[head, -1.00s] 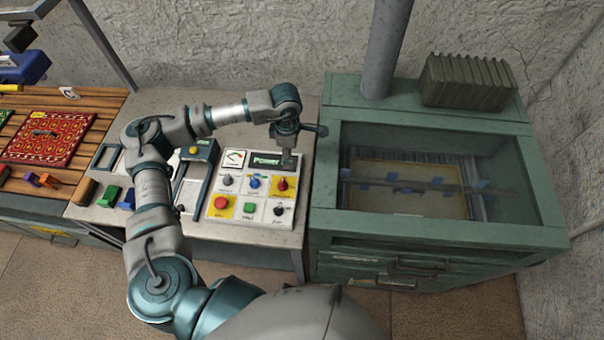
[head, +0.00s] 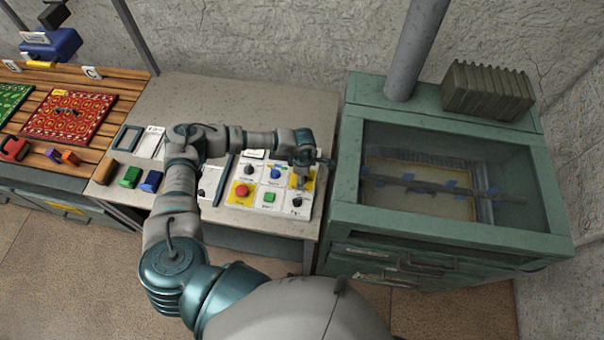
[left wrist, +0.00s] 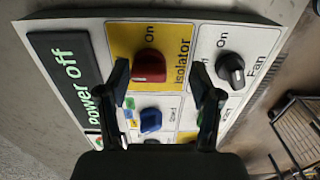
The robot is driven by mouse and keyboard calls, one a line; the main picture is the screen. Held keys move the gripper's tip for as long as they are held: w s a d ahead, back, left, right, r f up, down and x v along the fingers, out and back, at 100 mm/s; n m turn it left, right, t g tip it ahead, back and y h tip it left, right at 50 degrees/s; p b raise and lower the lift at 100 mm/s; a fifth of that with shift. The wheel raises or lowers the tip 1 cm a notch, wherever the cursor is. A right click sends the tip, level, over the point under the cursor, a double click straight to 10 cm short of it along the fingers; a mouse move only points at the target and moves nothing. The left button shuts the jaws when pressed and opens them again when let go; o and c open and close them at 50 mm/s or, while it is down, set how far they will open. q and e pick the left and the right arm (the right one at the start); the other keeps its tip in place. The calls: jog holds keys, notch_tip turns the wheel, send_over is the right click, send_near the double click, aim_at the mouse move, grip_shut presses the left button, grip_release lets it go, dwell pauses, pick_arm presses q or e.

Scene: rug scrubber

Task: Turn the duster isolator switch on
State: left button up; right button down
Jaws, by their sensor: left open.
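The isolator switch is a red rotary knob (left wrist: 149,67) on a yellow plate labelled "Isolator", with "On" printed above it in the left wrist view. The exact setting of the knob is hard to tell. The dark display (left wrist: 65,75) beside it reads "power off". My left gripper (left wrist: 163,85) is open, with one finger on each side of the knob's lower area; I cannot tell whether they touch it. In the head view my left gripper (head: 303,183) is over the yellow plate at the panel's right side and hides the red knob. My right gripper is not in view.
Close by are a black fan knob (left wrist: 231,70) and a blue knob (left wrist: 151,119). The head view shows a red button (head: 242,190) and green button (head: 269,197). A green glass-topped cabinet (head: 340,215) stands right; a patterned red rug piece (head: 70,115) lies left.

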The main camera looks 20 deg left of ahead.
pick_arm(q)
jog(key=shift+w+a+f, duration=0.4)
jog(key=shift+w+a, duration=0.05)
jog(key=shift+w, duration=0.35)
jog(key=shift+c, duration=0.7)
jog(key=shift+s+d+r, duration=0.1)
jog(key=shift+s+r, duration=0.15)
jog(key=shift+r, duration=0.05)
jog(key=c, duration=0.8)
jog(key=shift+d, duration=0.1)
jog(key=shift+c, duration=1)
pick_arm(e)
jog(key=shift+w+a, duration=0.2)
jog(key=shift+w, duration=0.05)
